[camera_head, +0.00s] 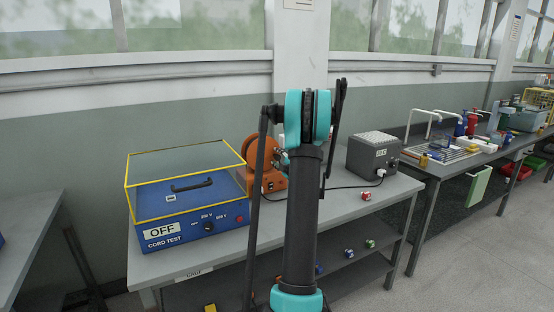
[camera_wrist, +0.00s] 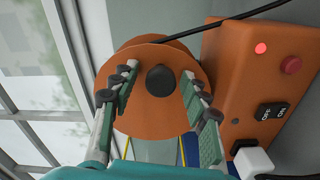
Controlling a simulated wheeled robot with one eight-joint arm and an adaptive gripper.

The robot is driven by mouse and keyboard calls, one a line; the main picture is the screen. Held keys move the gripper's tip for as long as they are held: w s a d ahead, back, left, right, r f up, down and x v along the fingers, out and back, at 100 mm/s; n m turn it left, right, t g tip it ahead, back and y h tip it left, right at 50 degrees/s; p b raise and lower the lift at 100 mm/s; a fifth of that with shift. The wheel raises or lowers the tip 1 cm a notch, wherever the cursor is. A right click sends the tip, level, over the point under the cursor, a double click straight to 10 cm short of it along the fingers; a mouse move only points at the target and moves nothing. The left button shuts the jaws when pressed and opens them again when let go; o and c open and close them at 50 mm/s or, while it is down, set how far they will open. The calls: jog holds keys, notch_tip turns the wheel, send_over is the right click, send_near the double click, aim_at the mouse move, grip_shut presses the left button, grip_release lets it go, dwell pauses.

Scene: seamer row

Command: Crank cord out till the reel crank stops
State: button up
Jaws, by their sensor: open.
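The orange cord reel (camera_head: 267,165) stands on the bench between the blue tester and a grey box, partly hidden by my arm. In the wrist view its round orange disc (camera_wrist: 150,112) faces me, with a dark knob (camera_wrist: 161,80) on it, likely the crank's handle. My gripper (camera_wrist: 159,72) is open, its two green-padded fingers on either side of the knob with visible gaps; I cannot tell the depth between them. The black cord (camera_wrist: 222,22) runs from the reel's top to the upper right. My gripper is mostly hidden behind my arm in the head view.
An orange control box (camera_wrist: 245,75) with a lit red lamp, a red button and black switches is right of the reel. The blue cord tester (camera_head: 190,215), reading OFF, has a yellow-edged clear cover. The grey box (camera_head: 373,154) stands right on the bench (camera_head: 330,205).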

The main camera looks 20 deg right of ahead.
jog(key=s, duration=1.2)
jog(key=shift+d, duration=0.2)
jog(key=shift+c, duration=0.3)
